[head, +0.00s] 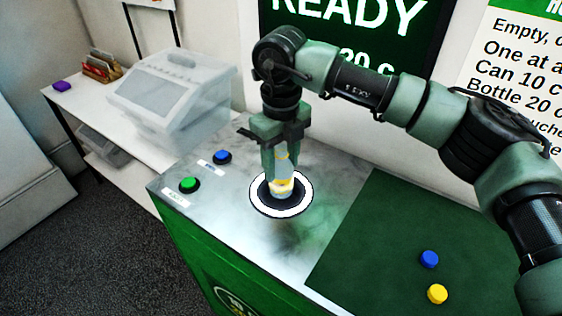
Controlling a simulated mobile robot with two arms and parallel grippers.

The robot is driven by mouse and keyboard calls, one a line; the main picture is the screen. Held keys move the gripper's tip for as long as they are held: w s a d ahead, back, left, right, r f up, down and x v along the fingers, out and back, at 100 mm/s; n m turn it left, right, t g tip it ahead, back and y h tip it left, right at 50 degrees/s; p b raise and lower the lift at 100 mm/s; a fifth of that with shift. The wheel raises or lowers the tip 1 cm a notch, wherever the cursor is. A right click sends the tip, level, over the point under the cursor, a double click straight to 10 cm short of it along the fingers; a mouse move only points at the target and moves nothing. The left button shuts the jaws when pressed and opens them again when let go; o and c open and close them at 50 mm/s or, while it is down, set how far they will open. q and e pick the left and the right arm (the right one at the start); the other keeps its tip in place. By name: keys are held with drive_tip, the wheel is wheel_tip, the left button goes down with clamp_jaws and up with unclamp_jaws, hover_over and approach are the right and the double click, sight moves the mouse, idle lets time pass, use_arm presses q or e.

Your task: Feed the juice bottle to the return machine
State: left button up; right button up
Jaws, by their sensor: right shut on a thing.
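The juice bottle (284,187) is pale with yellow parts and stands upright at the round black opening with a white ring (303,207) on the return machine's metal top (240,236). My right gripper (282,160) points down from above and is shut on the bottle. Its fingers hide part of the bottle. I cannot tell how far the bottle's lower end is inside the opening. The machine's screen (415,52) reads READY. My left gripper is not in view.
A green button (189,185) and a blue button (222,157) sit left of the opening. A blue cap (429,259) and a yellow cap (437,294) lie on the dark green mat (375,235). A clear bin (180,95) stands on the white table at left.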

drive_tip(key=shift+f+b, duration=0.9)
drive_tip(key=shift+b, duration=0.2)
idle(1.7)
drive_tip(key=shift+f+b, duration=1.45)
drive_tip(key=shift+f, duration=0.3)
drive_tip(key=o, duration=1.8)
drive_tip(key=shift+r, duration=0.1)
